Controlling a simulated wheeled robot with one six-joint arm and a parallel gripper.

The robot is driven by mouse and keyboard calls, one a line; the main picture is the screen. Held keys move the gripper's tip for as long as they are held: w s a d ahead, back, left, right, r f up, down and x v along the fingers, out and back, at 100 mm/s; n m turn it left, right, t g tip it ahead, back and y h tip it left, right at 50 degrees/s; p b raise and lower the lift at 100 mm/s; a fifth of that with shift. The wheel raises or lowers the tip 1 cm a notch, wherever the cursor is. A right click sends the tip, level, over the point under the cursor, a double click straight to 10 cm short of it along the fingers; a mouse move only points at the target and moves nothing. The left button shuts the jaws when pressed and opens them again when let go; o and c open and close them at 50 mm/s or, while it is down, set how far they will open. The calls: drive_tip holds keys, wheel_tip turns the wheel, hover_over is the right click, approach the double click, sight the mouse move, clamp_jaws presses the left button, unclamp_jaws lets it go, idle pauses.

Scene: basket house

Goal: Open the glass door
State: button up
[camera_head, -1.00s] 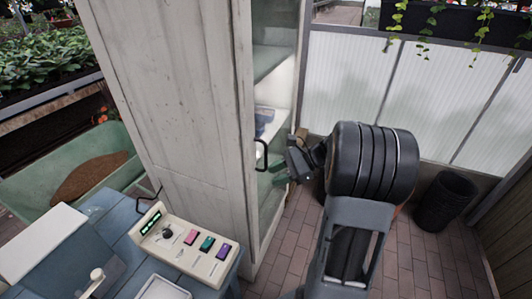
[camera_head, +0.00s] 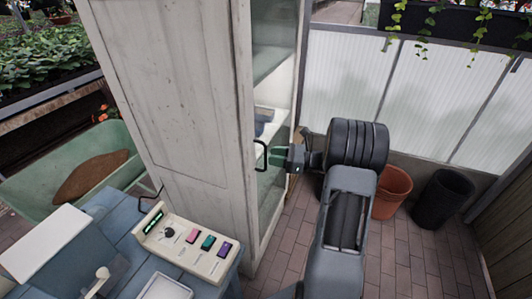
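The glass door (camera_head: 273,45) is on the right-hand side of a tall whitewashed cabinet (camera_head: 170,90) and looks shut. Shelves and a few items show through its pane. A dark, bracket-shaped handle (camera_head: 261,155) stands out from the door's near edge. My gripper (camera_head: 276,157) is just right of the handle and points left toward it. Its greenish fingers look parted, with nothing seen between them. The tips are very close to the handle; I cannot tell whether they touch it.
A blue table (camera_head: 120,245) with a control panel (camera_head: 188,245) of coloured buttons stands front left. A green wheelbarrow (camera_head: 60,165) is behind it. A terracotta pot (camera_head: 393,190) and a black bin (camera_head: 440,198) stand by the right wall. Brick floor (camera_head: 285,235) is clear before the door.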

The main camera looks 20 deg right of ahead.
sight(265, 167)
drive_tip(key=shift+x, duration=1.8)
drive_tip(key=shift+c, duration=0.5)
clamp_jaws()
